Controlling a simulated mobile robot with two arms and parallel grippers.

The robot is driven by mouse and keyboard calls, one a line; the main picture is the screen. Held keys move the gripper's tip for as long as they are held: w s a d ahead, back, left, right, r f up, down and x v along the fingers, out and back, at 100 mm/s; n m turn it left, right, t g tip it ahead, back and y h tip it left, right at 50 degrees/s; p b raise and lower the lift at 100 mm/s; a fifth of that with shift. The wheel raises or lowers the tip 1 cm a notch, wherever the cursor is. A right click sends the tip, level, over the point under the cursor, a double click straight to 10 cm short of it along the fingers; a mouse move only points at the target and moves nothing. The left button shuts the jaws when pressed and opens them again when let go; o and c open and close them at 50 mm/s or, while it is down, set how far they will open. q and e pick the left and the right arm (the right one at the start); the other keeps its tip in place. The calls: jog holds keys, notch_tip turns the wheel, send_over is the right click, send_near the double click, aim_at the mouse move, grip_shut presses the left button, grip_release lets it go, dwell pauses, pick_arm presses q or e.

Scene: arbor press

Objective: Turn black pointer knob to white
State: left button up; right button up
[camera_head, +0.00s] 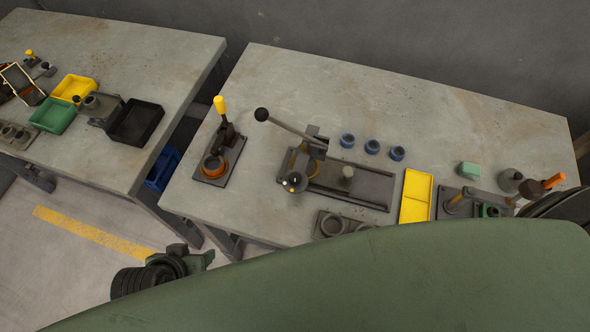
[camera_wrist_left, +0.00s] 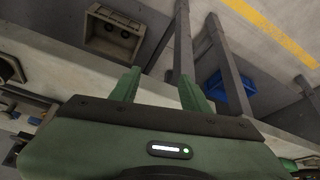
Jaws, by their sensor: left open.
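A small black knob (camera_head: 294,182) with white and yellow marks sits at the front left of the arbor press base (camera_head: 350,185). It is too small to tell which mark its pointer faces. The press's long lever with a black ball (camera_head: 262,114) rises above it. My left gripper (camera_head: 207,258) is below and left of the knob, off the table's front edge, and touches nothing. In the left wrist view its two green fingers (camera_wrist_left: 160,90) are apart and empty. My right gripper is not seen.
A toggle clamp with a yellow handle (camera_head: 219,105) stands left of the press. Three blue rings (camera_head: 371,146) lie behind it, and a yellow tray (camera_head: 416,197) stands to the right. A second table (camera_head: 150,58) is at the left, with a blue bin (camera_head: 162,169) in the gap.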

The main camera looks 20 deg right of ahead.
pick_arm(q)
jog(key=w+d+r+m+t+h, duration=0.2)
jog(key=d+h, duration=0.1)
jog(key=d, duration=0.5)
jog(key=w+d+r+m+t+h, duration=0.1)
jog(key=w+d+r+t+h, duration=0.15)
jog(key=d, duration=0.55)
jog(key=n+t, duration=0.1)
jog(key=t, duration=0.6)
send_near(294, 183)
jog(key=shift+x, duration=2)
jog(key=shift+h, duration=0.45)
jog(key=p+x, duration=0.2)
jog(key=x, duration=0.4)
jog(key=shift+w, duration=0.15)
jog(key=shift+w+d+f, duration=0.1)
jog(key=shift+w+d, duration=0.1)
jog(key=shift+w, duration=0.35)
grip_shut()
